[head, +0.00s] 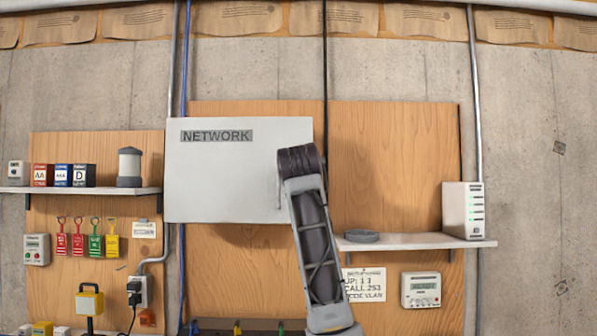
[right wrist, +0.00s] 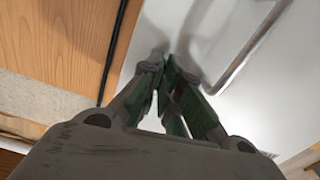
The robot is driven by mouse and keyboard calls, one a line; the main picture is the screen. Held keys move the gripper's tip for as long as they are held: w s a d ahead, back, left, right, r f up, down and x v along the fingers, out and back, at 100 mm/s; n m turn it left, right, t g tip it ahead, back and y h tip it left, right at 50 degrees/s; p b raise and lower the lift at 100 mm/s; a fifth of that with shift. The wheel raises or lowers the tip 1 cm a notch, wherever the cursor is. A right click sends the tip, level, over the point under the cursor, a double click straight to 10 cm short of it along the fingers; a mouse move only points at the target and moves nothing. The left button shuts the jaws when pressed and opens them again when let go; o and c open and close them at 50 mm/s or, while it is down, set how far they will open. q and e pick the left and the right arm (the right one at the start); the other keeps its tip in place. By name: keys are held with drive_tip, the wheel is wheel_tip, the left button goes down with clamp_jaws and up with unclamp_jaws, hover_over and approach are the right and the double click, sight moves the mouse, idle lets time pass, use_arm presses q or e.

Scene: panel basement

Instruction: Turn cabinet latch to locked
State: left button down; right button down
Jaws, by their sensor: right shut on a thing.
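The grey-white network cabinet (head: 235,170) hangs on the wooden backboard, its door closed. My right arm reaches up to the cabinet's right edge in the head view and hides the latch area there. In the right wrist view my right gripper (right wrist: 168,75) has its fingers close together at the cabinet face (right wrist: 220,30), near its edge. It is shut on a small part, most likely the latch, which the fingers mostly hide; I cannot tell its angle. A bent metal handle (right wrist: 255,48) on the door lies beside the fingers. My left gripper is not in view.
A left shelf (head: 60,190) holds small boxes and a canister (head: 130,167). A black cable (head: 325,80) runs down by the cabinet's right edge.

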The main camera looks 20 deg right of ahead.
drive_tip(key=shift+m, duration=0.8)
drive_tip(key=c, duration=1.6)
unclamp_jaws()
drive_tip(key=shift+c, duration=0.2)
drive_tip(key=shift+s, duration=0.1)
drive_tip(key=v, duration=1.1)
drive_tip(key=shift+s+a, duration=0.2)
drive_tip(key=shift+s, duration=0.15)
drive_tip(key=shift+w+f, duration=0.1)
